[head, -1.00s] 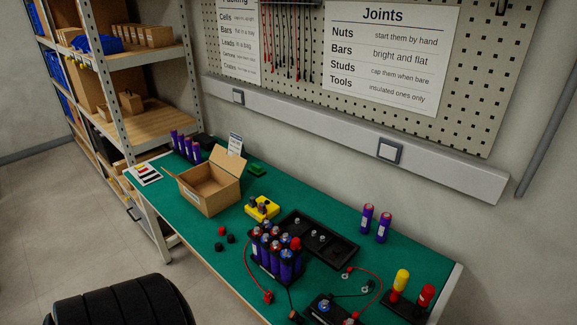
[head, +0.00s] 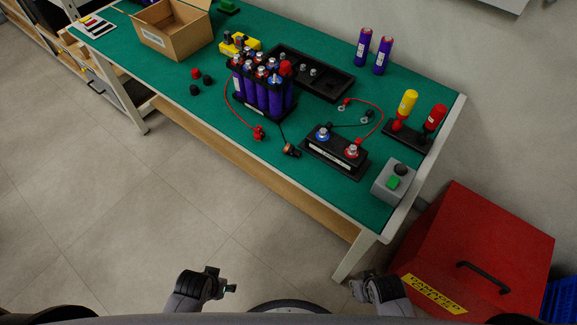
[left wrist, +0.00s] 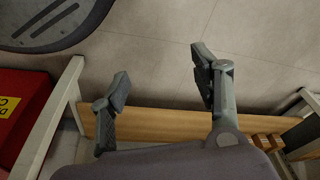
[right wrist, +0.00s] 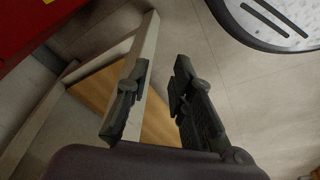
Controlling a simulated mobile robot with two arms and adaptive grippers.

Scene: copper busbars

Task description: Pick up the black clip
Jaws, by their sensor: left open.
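The black clip (head: 291,151) lies on the green bench top near its front edge, at the end of a dark lead from the pack of purple cells (head: 263,92). A red clip (head: 259,132) on a red lead lies to its left. My left gripper (head: 222,283) and my right gripper (head: 362,285) are low in the head view, in front of the bench and well apart from the clip. In the left wrist view the left jaws (left wrist: 160,85) are apart and empty. In the right wrist view the right jaws (right wrist: 160,85) are apart and empty. Neither wrist view shows the clip.
A black block with two terminals (head: 335,152) sits right of the clip. A grey button box (head: 394,182) is at the bench's right end. A red chest (head: 480,250) stands on the floor at right. Behind are a black tray (head: 330,84) and a cardboard box (head: 165,38).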

